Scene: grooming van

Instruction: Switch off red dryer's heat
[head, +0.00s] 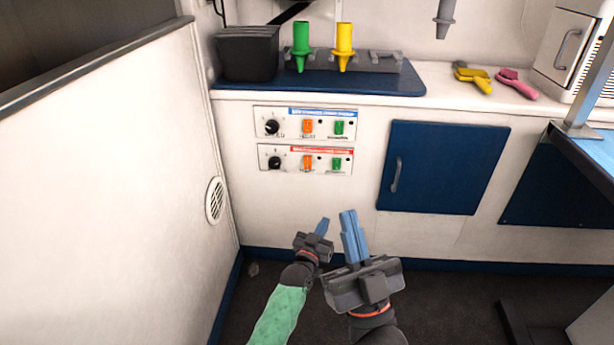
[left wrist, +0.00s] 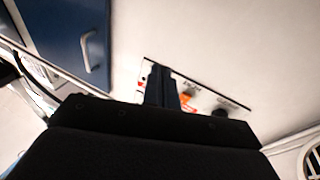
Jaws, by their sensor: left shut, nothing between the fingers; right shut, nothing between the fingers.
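The red-labelled dryer panel (head: 288,167) is the lower of two on the white cabinet front. It has a black knob (head: 274,163), an orange switch (head: 307,162) and a green switch (head: 337,165). I cannot tell how the switches are set. My left gripper (head: 323,226), on the green-sleeved arm, is shut and empty, below the panel and apart from it. In the left wrist view its dark fingers (left wrist: 160,86) overlap the panel, partly hiding the orange switch (left wrist: 187,97); the knob (left wrist: 220,113) shows beside it. My right gripper (head: 350,222) is shut and empty, right of the left one.
A blue-labelled panel (head: 305,124) with similar controls sits just above. A blue cabinet door (head: 445,165) is to the right. A white side wall (head: 110,160) with a vent (head: 215,200) closes the left.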

